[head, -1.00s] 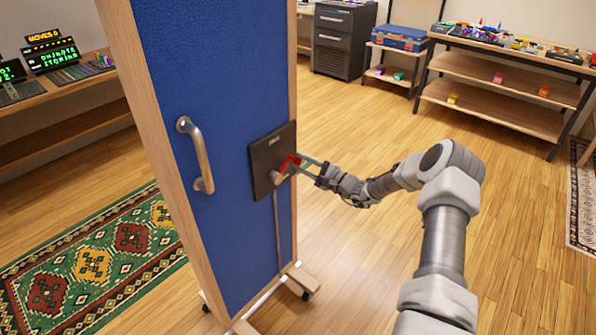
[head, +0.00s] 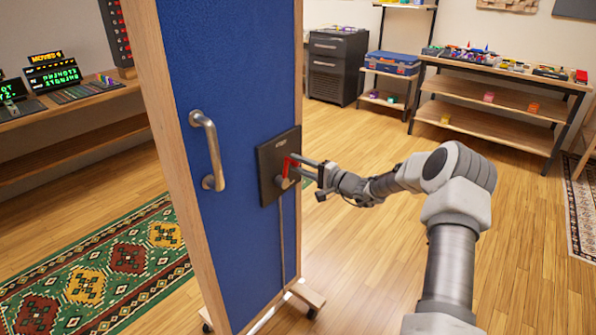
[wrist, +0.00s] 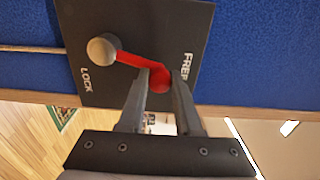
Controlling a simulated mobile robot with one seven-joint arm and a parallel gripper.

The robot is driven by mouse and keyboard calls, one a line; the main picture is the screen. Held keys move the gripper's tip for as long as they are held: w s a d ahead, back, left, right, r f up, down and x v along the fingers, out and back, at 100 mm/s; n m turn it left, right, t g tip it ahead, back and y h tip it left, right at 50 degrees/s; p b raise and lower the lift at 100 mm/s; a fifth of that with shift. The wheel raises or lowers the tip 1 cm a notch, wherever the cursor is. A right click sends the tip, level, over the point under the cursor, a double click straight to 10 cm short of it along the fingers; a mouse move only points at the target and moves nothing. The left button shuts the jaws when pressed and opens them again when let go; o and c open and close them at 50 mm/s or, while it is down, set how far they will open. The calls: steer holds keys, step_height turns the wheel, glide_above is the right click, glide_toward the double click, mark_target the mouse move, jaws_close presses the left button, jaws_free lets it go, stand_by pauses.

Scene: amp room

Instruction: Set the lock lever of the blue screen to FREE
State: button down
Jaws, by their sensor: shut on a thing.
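The blue screen (head: 235,90) stands upright in a wooden frame, with a black lock plate (head: 265,165) on its face. The red lock lever (head: 286,165) rises from a grey round hub (wrist: 102,48) on the plate. In the wrist view the plate reads LOCK (wrist: 86,80) at lower left and FREE (wrist: 187,66) at right. The lever (wrist: 135,61) slants from the hub toward the FREE side, its red end between the fingertips. My gripper (wrist: 164,84) is shut on that end, reaching in from the right in the head view (head: 305,168).
A metal handle (head: 207,150) is on the screen left of the plate. The screen has wheeled feet (head: 308,298). A patterned rug (head: 110,265) lies at left. Shelves (head: 500,100) and a dark cabinet (head: 335,70) stand behind. The wooden floor on the right is open.

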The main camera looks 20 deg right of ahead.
stand_by(0.4)
steer(key=c, duration=0.6)
jaws_free()
steer(key=p+v, duration=0.2)
steer(key=v, duration=1.5)
steer(key=shift+s, duration=0.2)
steer(key=shift+r, duration=0.1)
